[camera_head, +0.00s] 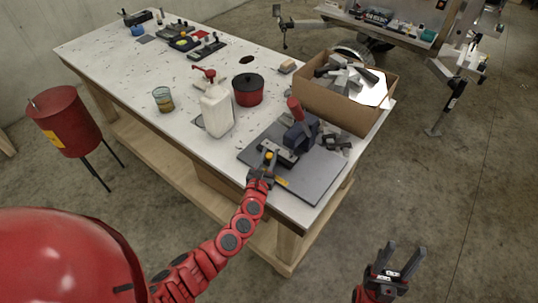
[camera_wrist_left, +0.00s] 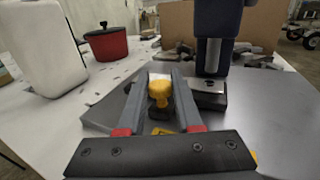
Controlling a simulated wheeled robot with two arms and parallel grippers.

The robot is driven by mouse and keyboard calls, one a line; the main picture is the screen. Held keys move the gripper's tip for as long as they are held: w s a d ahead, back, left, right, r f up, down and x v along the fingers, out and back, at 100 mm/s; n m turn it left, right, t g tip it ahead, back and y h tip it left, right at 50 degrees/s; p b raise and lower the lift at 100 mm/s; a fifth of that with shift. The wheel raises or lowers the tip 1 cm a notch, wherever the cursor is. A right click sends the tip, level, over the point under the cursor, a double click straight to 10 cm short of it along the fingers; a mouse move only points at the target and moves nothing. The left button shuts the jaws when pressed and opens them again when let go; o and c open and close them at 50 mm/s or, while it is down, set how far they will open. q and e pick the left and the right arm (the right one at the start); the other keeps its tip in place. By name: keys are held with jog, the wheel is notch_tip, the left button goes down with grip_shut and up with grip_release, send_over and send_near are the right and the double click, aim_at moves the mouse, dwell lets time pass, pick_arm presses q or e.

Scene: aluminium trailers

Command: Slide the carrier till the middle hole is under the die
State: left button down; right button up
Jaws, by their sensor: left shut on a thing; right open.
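The dark blue press (camera_head: 300,136) with a red lever stands on a grey plate near the table's front right corner. Its column and silver die (camera_wrist_left: 212,56) show in the left wrist view. A grey carrier (camera_head: 280,148) lies at the press's foot; its end under the die (camera_wrist_left: 207,88) shows in the wrist view. A yellow knob (camera_head: 268,155) sits at the carrier's near left end. My left gripper (camera_head: 268,165) is shut on this knob (camera_wrist_left: 159,91), between its fingers. I cannot make out the carrier's holes. My right gripper (camera_head: 404,262) is open and empty, off the table.
The grey plate (camera_head: 313,186) is bare in front of the press. A cardboard box (camera_head: 338,108) of metal parts stands behind it. A white jug (camera_head: 216,112), red pot (camera_head: 248,91) and glass (camera_head: 163,101) stand to the left. Small metal parts (camera_head: 337,143) lie right of the press.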

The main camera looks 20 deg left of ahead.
pick_arm(q)
jog(key=d, duration=0.1)
jog(key=s+d, duration=0.1)
jog(key=d, duration=0.1)
jog(key=d+p, duration=0.1)
jog(key=d, duration=0.1)
jog(key=shift+s, duration=0.4)
jog(key=shift+a, duration=0.15)
jog(key=c, duration=0.6)
grip_release()
jog(key=shift+s, duration=0.1)
jog(key=s+b, duration=0.1)
jog(key=s, duration=0.4)
jog(key=s+b, duration=0.1)
jog(key=s, duration=0.5)
jog(key=s+b, duration=0.2)
jog(key=s, duration=0.4)
jog(key=shift+s+d, duration=0.1)
jog(key=shift+d, duration=0.25)
